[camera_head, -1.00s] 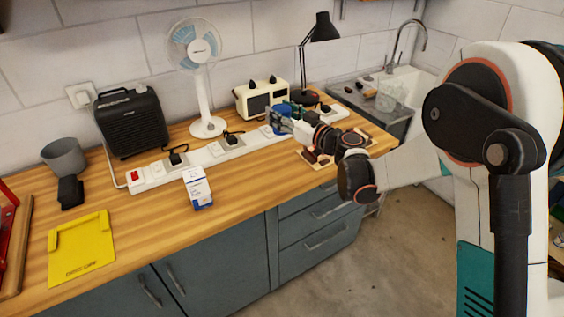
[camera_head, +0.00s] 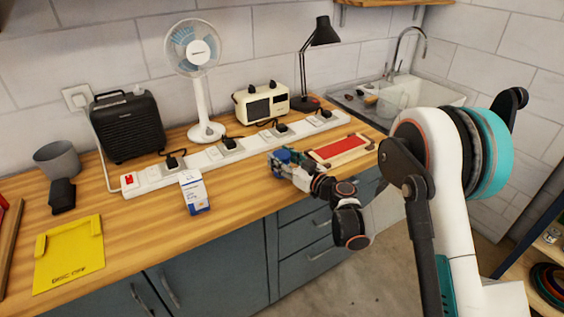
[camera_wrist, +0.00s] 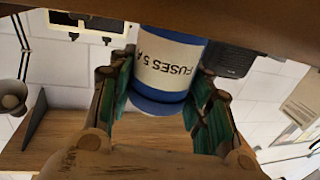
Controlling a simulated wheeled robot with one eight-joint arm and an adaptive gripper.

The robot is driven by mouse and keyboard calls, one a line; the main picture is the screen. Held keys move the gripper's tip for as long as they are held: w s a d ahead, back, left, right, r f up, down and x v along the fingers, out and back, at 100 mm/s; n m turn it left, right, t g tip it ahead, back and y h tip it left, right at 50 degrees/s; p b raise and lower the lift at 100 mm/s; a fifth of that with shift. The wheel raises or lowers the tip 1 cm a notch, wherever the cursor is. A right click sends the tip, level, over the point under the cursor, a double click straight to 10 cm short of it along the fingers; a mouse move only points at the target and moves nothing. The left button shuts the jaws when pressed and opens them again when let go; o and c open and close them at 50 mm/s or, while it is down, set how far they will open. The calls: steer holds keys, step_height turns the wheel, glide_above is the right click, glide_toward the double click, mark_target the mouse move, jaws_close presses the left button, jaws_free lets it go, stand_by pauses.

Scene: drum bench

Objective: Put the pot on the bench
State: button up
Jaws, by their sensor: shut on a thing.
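The pot is a small blue container (camera_head: 284,155) with a white label reading "FUSES 5 A"; it also shows in the wrist view (camera_wrist: 168,68), the label upside down there. My gripper (camera_head: 279,160) is shut on the pot, with one finger on each side of it in the wrist view (camera_wrist: 162,100). In the head view the pot is low over the wooden bench (camera_head: 240,178), in front of the white power strip. I cannot tell whether its base touches the wood. My gripper hides part of the pot.
A red-panelled wooden tray (camera_head: 340,149) lies just right of my gripper. The white power strip (camera_head: 200,160) runs behind. A small white-blue box (camera_head: 194,192) stands to the left, with a yellow plate (camera_head: 69,254) farther left. Bare wood lies between box and gripper.

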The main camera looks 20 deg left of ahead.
steer(key=o, duration=1.1)
steer(key=shift+f, duration=0.15)
steer(key=shift+r, duration=0.2)
steer(key=p+v, duration=0.2)
steer(key=v, duration=1)
